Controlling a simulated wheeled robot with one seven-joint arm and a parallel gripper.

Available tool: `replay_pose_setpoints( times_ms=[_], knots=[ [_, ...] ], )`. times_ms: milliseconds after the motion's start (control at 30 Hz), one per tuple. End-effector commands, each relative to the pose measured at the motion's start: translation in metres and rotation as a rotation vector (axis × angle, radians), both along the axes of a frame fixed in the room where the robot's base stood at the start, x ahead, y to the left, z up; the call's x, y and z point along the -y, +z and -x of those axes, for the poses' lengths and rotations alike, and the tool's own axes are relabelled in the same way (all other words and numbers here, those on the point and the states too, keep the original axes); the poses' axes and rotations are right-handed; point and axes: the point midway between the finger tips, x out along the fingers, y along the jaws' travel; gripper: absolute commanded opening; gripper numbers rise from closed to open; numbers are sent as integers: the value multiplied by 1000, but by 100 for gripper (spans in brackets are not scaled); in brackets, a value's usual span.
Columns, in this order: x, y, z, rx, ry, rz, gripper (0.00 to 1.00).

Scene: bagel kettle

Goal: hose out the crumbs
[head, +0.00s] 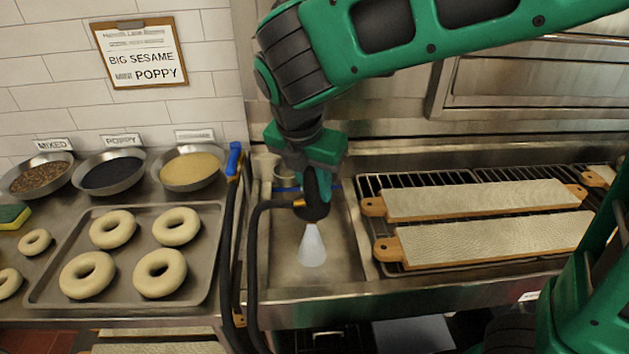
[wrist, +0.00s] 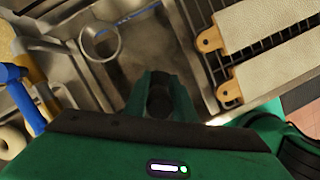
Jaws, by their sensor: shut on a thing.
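My gripper (head: 315,188) is shut on a dark spray nozzle (head: 312,210) with an orange part, held above the metal sink (head: 285,270). A black hose (head: 253,260) runs from the nozzle over the sink's left side and down its front. A pale cone of water spray (head: 312,248) points down from the nozzle into the basin. In the wrist view the gripper's fingers (wrist: 160,95) close around the dark nozzle, and the sink floor (wrist: 135,50) looks dark behind them. I cannot make out separate crumbs in the basin in either view.
A blue-handled fixture (head: 235,160) stands at the sink's left edge. Beyond it is a tray (head: 212,255) of bagels, with topping pans behind. Right of the sink, cloth-covered boards (head: 490,240) with orange ends lie on a rack. A metal ring (wrist: 119,45) shows at the sink's side.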

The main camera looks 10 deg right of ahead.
Motion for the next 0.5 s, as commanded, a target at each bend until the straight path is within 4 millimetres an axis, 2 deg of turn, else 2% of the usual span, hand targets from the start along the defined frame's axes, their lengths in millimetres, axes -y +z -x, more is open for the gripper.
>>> replay_pose_setpoints(
  times_ms=[500],
  knots=[
    [-1,0,18,0,1,-1,0]
  ],
)
